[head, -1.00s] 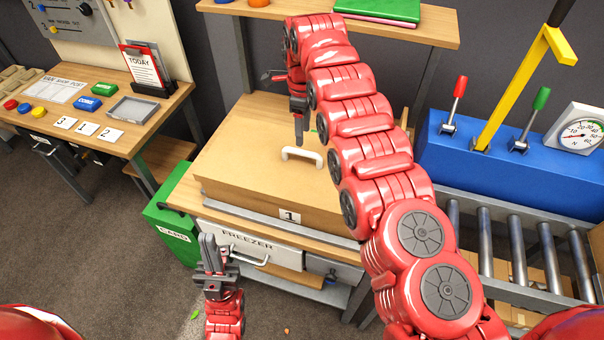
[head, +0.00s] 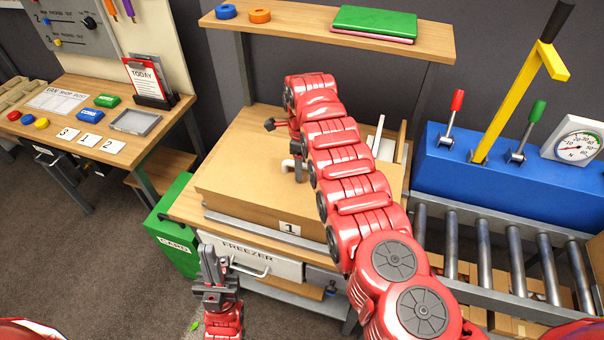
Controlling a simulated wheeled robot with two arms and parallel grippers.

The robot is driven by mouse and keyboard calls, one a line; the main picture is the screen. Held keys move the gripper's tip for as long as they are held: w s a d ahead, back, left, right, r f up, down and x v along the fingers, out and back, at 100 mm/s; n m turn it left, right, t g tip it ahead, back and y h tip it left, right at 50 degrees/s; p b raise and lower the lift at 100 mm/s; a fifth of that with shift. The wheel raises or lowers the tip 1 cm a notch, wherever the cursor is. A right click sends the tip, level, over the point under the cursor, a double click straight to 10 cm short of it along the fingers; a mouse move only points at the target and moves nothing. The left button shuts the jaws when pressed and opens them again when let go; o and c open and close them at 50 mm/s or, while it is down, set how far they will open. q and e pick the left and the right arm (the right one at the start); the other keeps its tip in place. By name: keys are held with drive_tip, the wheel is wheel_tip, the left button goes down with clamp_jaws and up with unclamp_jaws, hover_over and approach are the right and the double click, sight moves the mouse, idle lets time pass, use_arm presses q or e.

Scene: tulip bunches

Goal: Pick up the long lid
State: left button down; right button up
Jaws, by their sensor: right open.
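The long lid (head: 245,185) is a wide tan wooden board with a white handle (head: 288,163), lying on the bench over a front marked 1. My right arm reaches across it and hides its right part. My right gripper (head: 298,178) is open and points down at the handle, partly covering it. I cannot tell whether its fingers touch the handle. My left gripper (head: 210,262) is low in front of the bench, pointing up, with its fingers together and nothing seen between them.
The freezer drawer (head: 250,262) is below the bench, with a green box (head: 178,235) to its left. A blue lever console (head: 470,175) and a roller conveyor (head: 485,260) are at the right. A shelf (head: 300,35) is behind. White upright pieces (head: 378,135) show behind my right arm.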

clamp_jaws()
drive_tip(key=shift+r, duration=0.2)
idle(0.3)
